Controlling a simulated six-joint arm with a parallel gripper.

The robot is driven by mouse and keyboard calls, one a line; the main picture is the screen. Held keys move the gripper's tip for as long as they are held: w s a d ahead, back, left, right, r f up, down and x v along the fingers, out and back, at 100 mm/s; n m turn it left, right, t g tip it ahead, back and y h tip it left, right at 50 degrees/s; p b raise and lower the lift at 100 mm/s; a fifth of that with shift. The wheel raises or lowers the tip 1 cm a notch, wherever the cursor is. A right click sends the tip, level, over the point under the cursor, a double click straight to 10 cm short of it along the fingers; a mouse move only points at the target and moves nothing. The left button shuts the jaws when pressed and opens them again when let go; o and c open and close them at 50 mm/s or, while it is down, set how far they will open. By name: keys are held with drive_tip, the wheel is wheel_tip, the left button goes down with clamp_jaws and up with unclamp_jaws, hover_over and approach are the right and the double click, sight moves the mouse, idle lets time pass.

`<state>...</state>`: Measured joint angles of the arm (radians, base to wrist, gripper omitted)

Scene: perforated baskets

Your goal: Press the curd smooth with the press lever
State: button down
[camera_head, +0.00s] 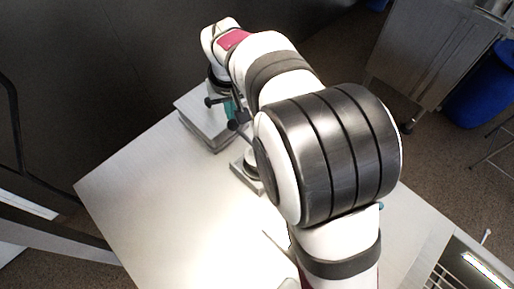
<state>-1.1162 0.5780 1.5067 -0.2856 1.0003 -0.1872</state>
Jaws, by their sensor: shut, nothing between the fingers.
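My arm reaches from the lower right to the far left corner of the pale table. My gripper (217,82) is only partly in view as a dark piece under the white wrist. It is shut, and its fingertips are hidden. Just below it is a press-like device with a grey block base (206,124), a teal part (229,108) and dark knobbed levers (236,124). I cannot tell whether my gripper touches a lever. A second low grey base (246,176) sits nearer, partly behind my arm. No curd can be made out.
The pale table (150,200) is bare at left and front, with strong glare. A tray or rack (440,275) is at the lower right edge. A metal cabinet (425,55) and a blue bin (480,95) stand beyond the table at right.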

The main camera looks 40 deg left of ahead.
sight(233, 122)
drive_tip(key=shift+d+x, duration=0.15)
drive_tip(key=shift+x, duration=0.8)
drive_tip(key=shift+d+x, duration=0.2)
drive_tip(key=shift+x, duration=0.75)
drive_tip(key=shift+s+f, duration=0.1)
drive_tip(key=shift+s, duration=0.1)
drive_tip(key=shift+w+a+v, duration=0.1)
drive_tip(key=shift+a+v, duration=0.1)
drive_tip(key=shift+v, duration=0.9)
drive_tip(key=shift+w+a+v, duration=0.15)
drive_tip(key=shift+a+v, duration=0.05)
drive_tip(key=shift+v, duration=0.9)
drive_tip(key=shift+f, duration=0.15)
